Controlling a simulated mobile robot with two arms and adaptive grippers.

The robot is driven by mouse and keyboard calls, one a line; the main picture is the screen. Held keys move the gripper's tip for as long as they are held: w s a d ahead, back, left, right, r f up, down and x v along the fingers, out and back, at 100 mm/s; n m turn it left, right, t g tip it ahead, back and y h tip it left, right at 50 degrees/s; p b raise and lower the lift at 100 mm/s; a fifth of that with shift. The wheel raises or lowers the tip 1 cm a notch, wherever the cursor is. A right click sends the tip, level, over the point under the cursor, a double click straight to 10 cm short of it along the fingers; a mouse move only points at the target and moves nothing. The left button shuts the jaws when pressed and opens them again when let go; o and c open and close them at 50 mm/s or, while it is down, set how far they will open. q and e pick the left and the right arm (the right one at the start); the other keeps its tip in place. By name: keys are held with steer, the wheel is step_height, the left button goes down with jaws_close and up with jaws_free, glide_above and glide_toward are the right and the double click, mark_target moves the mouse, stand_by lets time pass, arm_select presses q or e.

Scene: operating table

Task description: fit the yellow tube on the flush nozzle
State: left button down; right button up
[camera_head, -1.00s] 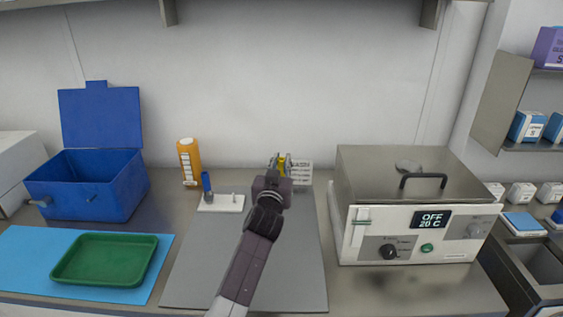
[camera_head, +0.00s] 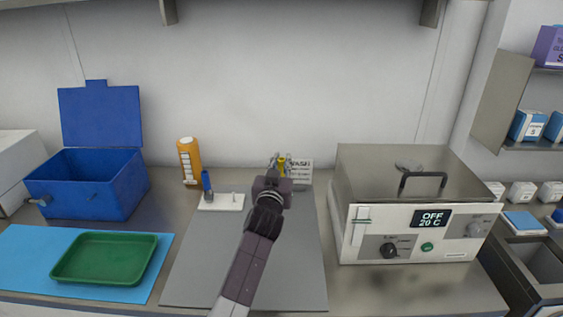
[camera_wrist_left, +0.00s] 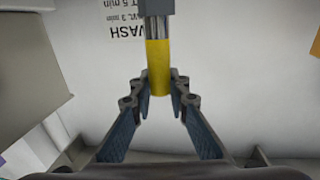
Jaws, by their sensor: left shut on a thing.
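I cannot tell whether these metal parts are the flush nozzle. My left gripper (camera_head: 280,168) is shut on the yellow tube, with its fingertips (camera_wrist_left: 159,92) on either side of the tube's lower end. A white base (camera_head: 222,203) with a small upright peg (camera_head: 234,196) and a blue-topped piece (camera_head: 206,183) stands left of my gripper. My right gripper is not in view.
A steel bath (camera_head: 408,205) is at the right. An orange bottle (camera_head: 189,162), a blue bin (camera_head: 86,185) and a green tray (camera_head: 105,258) are at the left. The grey mat (camera_head: 200,270) is largely clear.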

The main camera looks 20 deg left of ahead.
arm_select(q)
steer(key=shift+f+b, duration=1.05)
steer(key=shift+f, duration=0.25)
steer(key=shift+f+b, duration=0.7)
steer(key=shift+f, duration=0.15)
stand_by(0.6)
steer(key=c, duration=1.8)
jaws_free()
steer(key=shift+o, duration=0.2)
